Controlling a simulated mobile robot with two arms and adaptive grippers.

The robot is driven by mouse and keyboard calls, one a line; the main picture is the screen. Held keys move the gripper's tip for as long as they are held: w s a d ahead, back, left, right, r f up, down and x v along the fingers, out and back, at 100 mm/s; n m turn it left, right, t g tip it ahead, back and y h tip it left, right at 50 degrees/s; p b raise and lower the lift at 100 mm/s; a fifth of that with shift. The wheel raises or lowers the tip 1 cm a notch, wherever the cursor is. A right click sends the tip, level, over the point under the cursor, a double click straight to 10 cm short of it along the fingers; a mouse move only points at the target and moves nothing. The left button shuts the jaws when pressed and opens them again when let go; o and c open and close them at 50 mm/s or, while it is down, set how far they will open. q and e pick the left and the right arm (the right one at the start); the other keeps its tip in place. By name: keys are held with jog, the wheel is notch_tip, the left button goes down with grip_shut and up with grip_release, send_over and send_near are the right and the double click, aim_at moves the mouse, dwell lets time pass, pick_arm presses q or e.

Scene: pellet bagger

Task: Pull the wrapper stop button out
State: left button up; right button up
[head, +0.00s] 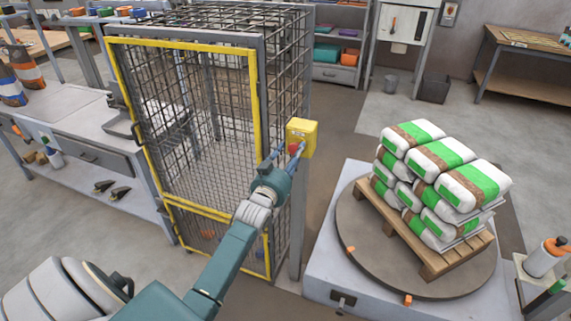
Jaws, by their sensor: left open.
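The wrapper stop button (293,148) is a small red knob low on the front of a yellow box (303,132). The box is on a grey post at the right corner of the cage. My left arm reaches up from the bottom of the head view. My left gripper (290,150) is open at the button, with one finger on its left and one on its right. The fingers partly hide the button, and I cannot tell whether they touch it. My right gripper is not in view.
The mesh cage with a yellow-framed door (258,100) stands just left of the box. To the right, a turntable (348,225) bears a wooden pallet (420,255) stacked with white and green bags (465,185). A workbench (85,125) is at the left. Open floor lies behind the box.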

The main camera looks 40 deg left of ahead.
pick_arm(q)
jog(key=v, duration=1.1)
jog(key=shift+s, duration=0.25)
jog(key=shift+f, duration=0.1)
